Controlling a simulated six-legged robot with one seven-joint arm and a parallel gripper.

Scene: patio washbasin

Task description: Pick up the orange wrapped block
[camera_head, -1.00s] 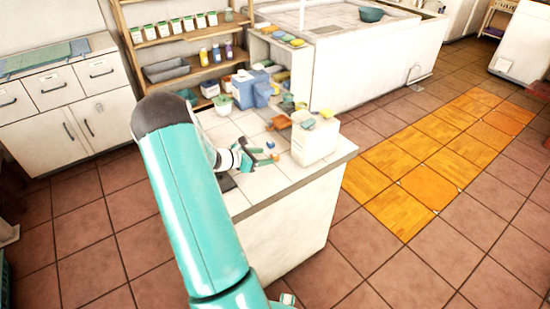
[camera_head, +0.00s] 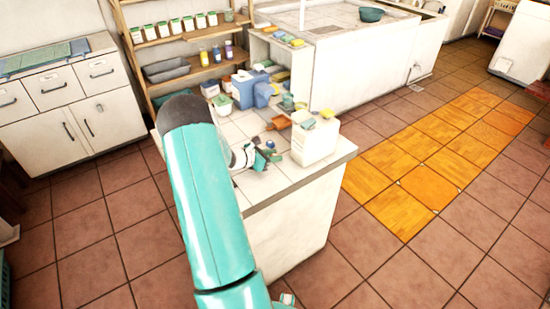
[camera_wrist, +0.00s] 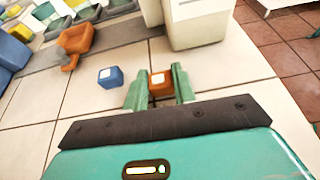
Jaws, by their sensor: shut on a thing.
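The orange wrapped block (camera_wrist: 161,84) shows in the wrist view between the two green fingers of my gripper (camera_wrist: 160,88). It is a small orange cube with a pale label on its face. The fingers are closed against its sides, and it appears at or just above the white tiled counter (camera_wrist: 75,112). In the head view my gripper (camera_head: 268,158) is over the counter, in front of the white box; the block cannot be made out there.
A blue wrapped block (camera_wrist: 110,77) lies just left of my gripper. An orange scoop (camera_wrist: 77,45) lies farther back left. A white box (camera_head: 314,143) stands close behind my gripper. A blue container (camera_head: 254,90) and other items crowd the counter's back.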

